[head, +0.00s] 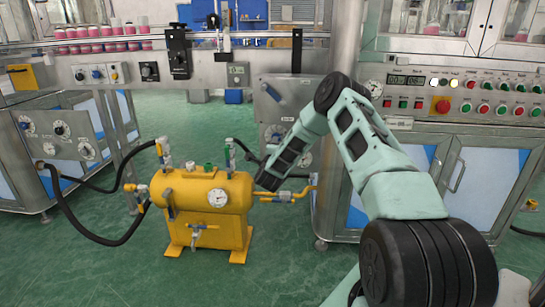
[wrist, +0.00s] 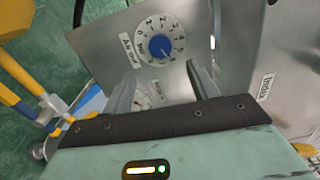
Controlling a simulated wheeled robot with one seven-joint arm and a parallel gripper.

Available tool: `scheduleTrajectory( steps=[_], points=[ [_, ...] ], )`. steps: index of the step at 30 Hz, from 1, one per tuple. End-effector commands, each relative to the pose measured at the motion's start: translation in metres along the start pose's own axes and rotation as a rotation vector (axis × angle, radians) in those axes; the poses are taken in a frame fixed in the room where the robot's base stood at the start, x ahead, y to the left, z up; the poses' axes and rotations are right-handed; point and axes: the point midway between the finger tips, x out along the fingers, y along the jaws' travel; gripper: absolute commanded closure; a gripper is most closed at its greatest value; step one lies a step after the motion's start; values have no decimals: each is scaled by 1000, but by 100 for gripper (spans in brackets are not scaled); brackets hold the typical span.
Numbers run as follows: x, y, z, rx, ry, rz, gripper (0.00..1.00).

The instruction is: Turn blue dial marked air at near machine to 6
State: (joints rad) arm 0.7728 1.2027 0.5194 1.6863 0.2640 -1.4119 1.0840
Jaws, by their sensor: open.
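In the wrist view, a blue dial (wrist: 160,46) with a white numbered ring sits on a grey metal panel (wrist: 110,38). A label starting with "Air" is beside it; the dial's setting is too small to read. My gripper (wrist: 163,78) is open and empty. Its two fingers point towards the panel, on either side below the dial and apart from it. In the head view, my gripper (head: 268,180) is in front of the near machine's lower panel, where a white-ringed dial (head: 274,133) shows partly behind my arm.
A yellow tank (head: 200,200) with a gauge, valves and hoses stands on the floor left of my gripper. In the wrist view, part of a second dial (wrist: 155,92) shows between the fingers. An "Index" label (wrist: 265,87) is at the right. Green floor is free in front.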

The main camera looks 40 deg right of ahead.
Motion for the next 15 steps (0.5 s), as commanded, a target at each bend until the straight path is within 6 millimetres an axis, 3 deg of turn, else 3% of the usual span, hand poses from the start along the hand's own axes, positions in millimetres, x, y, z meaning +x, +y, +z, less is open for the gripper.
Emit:
scheduleTrajectory(
  steps=[6,15],
  points=[
    [-49,-1,0,-2,-2,3,41],
    [-82,0,0,-1,0,1,41]
  ],
)
